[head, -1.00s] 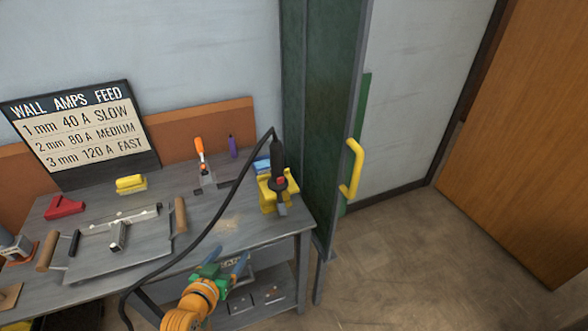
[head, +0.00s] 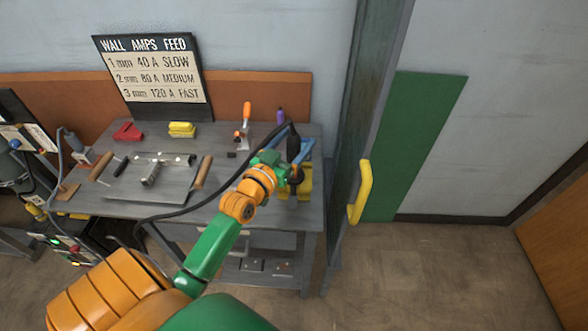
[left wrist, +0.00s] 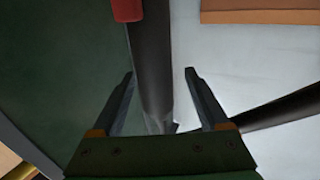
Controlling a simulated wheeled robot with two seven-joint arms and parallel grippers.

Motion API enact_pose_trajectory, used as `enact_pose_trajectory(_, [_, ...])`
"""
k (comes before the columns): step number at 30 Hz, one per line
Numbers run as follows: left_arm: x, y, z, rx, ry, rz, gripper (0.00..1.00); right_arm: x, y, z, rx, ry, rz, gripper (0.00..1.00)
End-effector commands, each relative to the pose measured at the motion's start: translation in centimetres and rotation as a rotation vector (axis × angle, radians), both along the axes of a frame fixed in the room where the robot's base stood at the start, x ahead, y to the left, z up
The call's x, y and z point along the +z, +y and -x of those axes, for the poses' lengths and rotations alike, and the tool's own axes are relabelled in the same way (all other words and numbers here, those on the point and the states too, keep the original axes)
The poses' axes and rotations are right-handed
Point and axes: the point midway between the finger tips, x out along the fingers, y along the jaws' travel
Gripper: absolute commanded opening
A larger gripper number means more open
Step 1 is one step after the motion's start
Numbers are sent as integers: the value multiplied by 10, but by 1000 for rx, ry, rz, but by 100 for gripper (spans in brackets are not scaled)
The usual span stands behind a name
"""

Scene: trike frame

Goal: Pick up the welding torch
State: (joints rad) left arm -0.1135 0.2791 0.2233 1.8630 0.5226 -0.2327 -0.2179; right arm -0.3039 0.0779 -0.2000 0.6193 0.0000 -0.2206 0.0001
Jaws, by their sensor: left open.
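The welding torch (head: 293,142) has a black handle and stands upright in a yellow holder (head: 305,186) at the right end of the workbench. A black cable runs from its top. My left gripper (head: 296,160) is at the torch handle, with its open blue fingers around it, partly hiding it. In the left wrist view the black torch handle (left wrist: 151,60), with a red trigger (left wrist: 127,9), passes between the two open fingers (left wrist: 159,76). The fingers show gaps on both sides. My right gripper is not in view.
A green panel with a yellow handle (head: 360,192) stands close to the right. The black cable (head: 190,209) crosses the bench.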

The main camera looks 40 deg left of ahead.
Motion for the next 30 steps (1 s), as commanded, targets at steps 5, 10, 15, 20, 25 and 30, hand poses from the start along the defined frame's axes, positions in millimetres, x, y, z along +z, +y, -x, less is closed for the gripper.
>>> enact_pose_trajectory(5, [-1, 1, -14, -1, 1, -1, 78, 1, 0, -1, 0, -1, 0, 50])
enact_pose_trajectory(10, [-1, 1, -14, -1, 2, -1, 70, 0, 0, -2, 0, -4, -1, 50])
enact_pose_trajectory(15, [-1, 1, -13, -1, 2, -1, 24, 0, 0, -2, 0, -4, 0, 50])
enact_pose_trajectory(20, [0, 1, -14, 0, -1, -1, 0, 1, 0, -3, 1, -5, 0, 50])
enact_pose_trajectory(25, [0, 1, -13, 0, -1, -1, 0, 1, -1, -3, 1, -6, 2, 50])
enact_pose_trajectory(30, [14, 1, -14, -1, -5, 0, 0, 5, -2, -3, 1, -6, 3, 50])
